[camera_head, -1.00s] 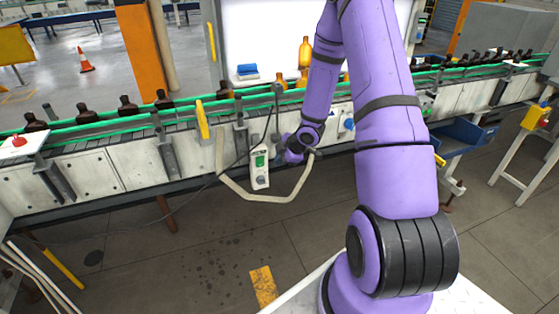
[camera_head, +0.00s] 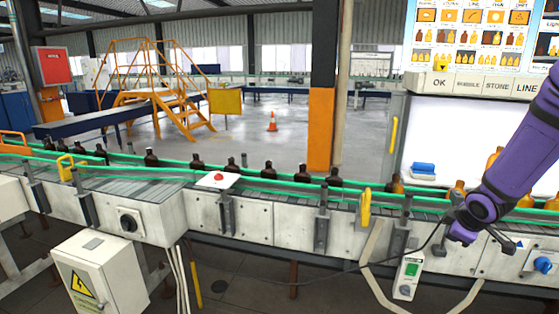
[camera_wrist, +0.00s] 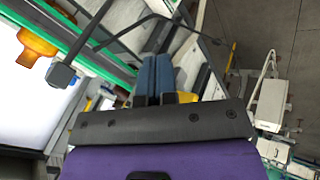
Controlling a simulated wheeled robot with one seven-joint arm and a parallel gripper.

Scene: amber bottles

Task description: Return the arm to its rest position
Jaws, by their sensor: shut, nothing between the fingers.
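My purple arm (camera_head: 520,155) reaches in from the right edge of the head view, bent down toward the conveyor front. Its wrist end (camera_head: 462,230) is beside the conveyor, low at the right; the fingers are not clear there. In the wrist view my gripper (camera_wrist: 154,75) shows two blue-grey fingers close together, shut and empty. An amber bottle (camera_wrist: 36,46) lies at the upper left of that view, apart from the fingers. Amber bottles (camera_head: 494,160) also stand near the arm in the head view.
A conveyor (camera_head: 260,222) with green rails and several dark bottles (camera_head: 269,170) crosses the head view. A lit panel labelled OK, BUBBLE, STONE and LINE (camera_head: 480,86) stands above it. A grey electrical box (camera_head: 100,275) is at lower left. Open floor lies behind the conveyor.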

